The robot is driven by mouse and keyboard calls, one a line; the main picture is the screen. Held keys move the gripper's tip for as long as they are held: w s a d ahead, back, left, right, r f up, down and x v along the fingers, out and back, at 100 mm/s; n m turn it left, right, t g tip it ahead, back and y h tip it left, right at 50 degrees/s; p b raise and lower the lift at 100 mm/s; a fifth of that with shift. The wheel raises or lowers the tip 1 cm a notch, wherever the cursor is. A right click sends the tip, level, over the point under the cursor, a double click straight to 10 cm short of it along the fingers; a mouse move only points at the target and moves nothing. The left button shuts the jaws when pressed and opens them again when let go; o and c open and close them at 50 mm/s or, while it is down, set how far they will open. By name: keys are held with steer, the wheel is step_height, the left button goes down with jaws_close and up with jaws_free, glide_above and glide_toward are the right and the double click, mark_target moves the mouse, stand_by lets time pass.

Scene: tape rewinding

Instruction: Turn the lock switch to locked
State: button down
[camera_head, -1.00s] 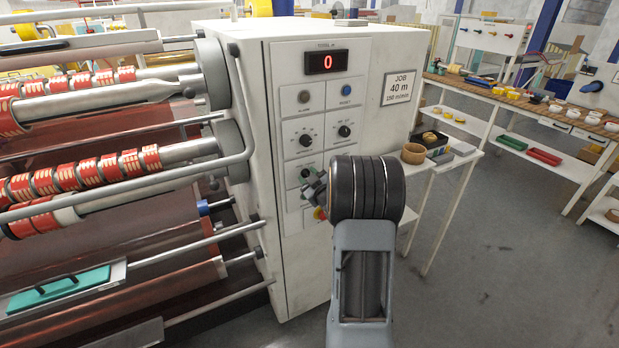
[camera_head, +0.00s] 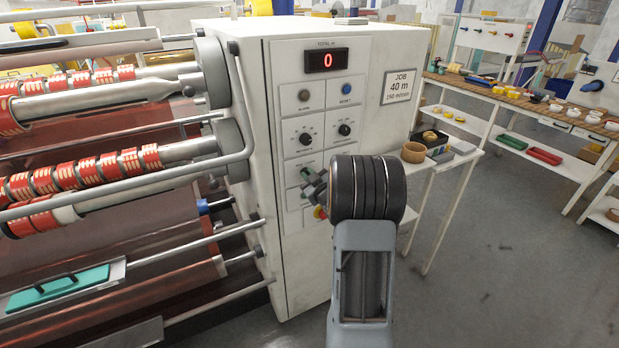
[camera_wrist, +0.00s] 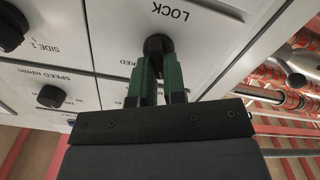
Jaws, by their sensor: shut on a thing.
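The lock switch (camera_wrist: 158,44) is a black knob on the white panel under the upside-down word LOCK in the wrist view. My gripper (camera_wrist: 158,62) has its green fingers closed on the knob from both sides. The fingers cover most of the knob and part of a label ending in "KED", so the switch's setting cannot be read. In the head view my gripper (camera_head: 313,187) is at the lower part of the control panel, and my arm hides the area to its right.
Other black knobs (camera_head: 305,139) and a blue button (camera_head: 346,89) sit above on the panel. A red and yellow button (camera_head: 319,213) is just below my gripper. Rollers with red tape (camera_head: 70,178) stand to the left. Floor at right is clear.

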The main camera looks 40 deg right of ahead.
steer(key=m, duration=1)
steer(key=shift+d+m+b, duration=0.35)
steer(key=shift+m+b, duration=0.05)
steer(key=shift+m, duration=0.3)
steer(key=c, duration=1.2)
jaws_free()
steer(key=s, duration=0.4)
steer(key=s+a+b, duration=0.1)
steer(key=s, duration=0.4)
steer(key=s+a, duration=0.1)
steer(key=s, duration=0.3)
steer(key=shift+s, duration=0.4)
